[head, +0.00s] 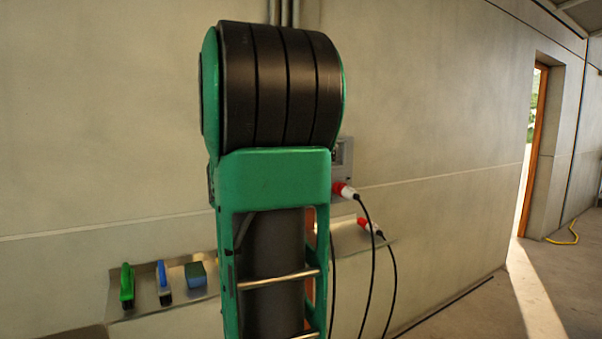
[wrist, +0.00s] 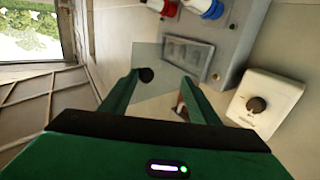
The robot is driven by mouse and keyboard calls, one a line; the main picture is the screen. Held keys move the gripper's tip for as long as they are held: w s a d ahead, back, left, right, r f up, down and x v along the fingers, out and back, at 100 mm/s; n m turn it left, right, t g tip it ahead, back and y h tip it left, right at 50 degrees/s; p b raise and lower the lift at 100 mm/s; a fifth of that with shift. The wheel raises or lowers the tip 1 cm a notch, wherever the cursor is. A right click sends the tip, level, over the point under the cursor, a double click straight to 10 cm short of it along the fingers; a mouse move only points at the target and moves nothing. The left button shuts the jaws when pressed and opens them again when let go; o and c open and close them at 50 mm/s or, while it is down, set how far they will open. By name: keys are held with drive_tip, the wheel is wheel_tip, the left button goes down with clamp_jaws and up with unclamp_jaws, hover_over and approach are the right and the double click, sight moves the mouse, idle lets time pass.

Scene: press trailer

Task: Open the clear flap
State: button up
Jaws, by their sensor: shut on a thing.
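The clear flap (wrist: 148,54) shows in the wrist view as a thin see-through pane in front of the grey box (wrist: 234,45). A dark round knob (wrist: 147,75) sits by the left fingertip. My gripper (wrist: 163,84) has its two green fingers at the flap, shut on it; the exact contact is hard to make out. Behind the flap is a framed grey window (wrist: 188,56) on the box. In the head view the box (head: 343,156) is mostly hidden behind my green and black arm, and my gripper is out of sight.
Red and blue sockets (wrist: 200,6) sit on the box. A white dial unit (wrist: 264,103) is close on the right. Cables hang from red plugs (head: 345,190). A shelf (head: 140,309) holds two brushes (head: 127,286) and a blue block (head: 195,274). A doorway (head: 530,150) opens far right.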

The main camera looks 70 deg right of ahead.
drive_tip(key=shift+w+a, duration=0.1)
drive_tip(key=shift+w, duration=0.5)
drive_tip(key=a, duration=1)
drive_tip(key=shift+s+a, duration=0.2)
drive_tip(key=shift+a, duration=0.1)
